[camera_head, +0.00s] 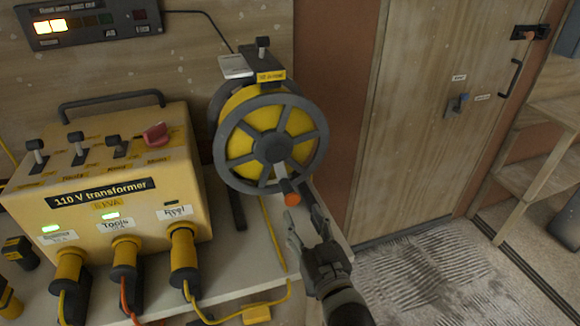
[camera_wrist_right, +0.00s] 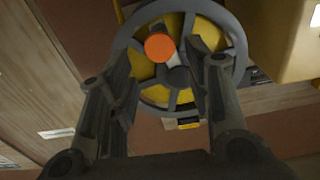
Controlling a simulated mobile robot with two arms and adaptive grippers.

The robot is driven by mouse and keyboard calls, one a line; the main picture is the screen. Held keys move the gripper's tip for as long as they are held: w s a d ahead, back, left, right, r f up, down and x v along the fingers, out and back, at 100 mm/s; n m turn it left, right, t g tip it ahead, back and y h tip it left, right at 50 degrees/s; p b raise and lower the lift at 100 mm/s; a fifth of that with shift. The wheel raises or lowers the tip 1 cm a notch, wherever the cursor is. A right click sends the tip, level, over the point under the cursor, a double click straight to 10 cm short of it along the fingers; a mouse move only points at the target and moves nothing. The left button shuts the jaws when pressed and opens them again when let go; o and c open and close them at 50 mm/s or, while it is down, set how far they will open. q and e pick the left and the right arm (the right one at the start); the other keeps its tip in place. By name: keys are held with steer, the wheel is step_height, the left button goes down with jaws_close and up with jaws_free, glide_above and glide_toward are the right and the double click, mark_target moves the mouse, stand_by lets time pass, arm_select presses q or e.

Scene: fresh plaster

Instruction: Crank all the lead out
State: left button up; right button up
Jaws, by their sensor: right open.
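The cable reel (camera_head: 268,142) stands upright on the bench, with a grey spoked wheel over a yellow drum. Its crank handle (camera_head: 285,187) has an orange end and points out at the wheel's lower right. A yellow lead (camera_head: 274,235) hangs from the reel onto the bench. In the right wrist view the reel (camera_wrist_right: 133,70) fills the upper middle, and the orange handle end (camera_wrist_right: 159,47) shows between the fingers. My left gripper is not in view.
A yellow 110 V transformer (camera_head: 105,175) with switches and plugged-in leads stands left of the reel. A display panel (camera_head: 88,22) is on the wall above. A wooden door (camera_head: 445,120) is at right, with clear floor (camera_head: 430,285) before it.

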mark_target(287, 190)
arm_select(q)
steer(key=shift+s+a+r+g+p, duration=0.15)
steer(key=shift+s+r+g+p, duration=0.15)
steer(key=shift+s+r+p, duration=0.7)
arm_select(e)
steer(key=x, duration=1.1)
steer(key=shift+f, duration=0.15)
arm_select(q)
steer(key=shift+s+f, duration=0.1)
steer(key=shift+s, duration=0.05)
arm_select(e)
steer(key=shift+c, duration=0.5)
jaws_close()
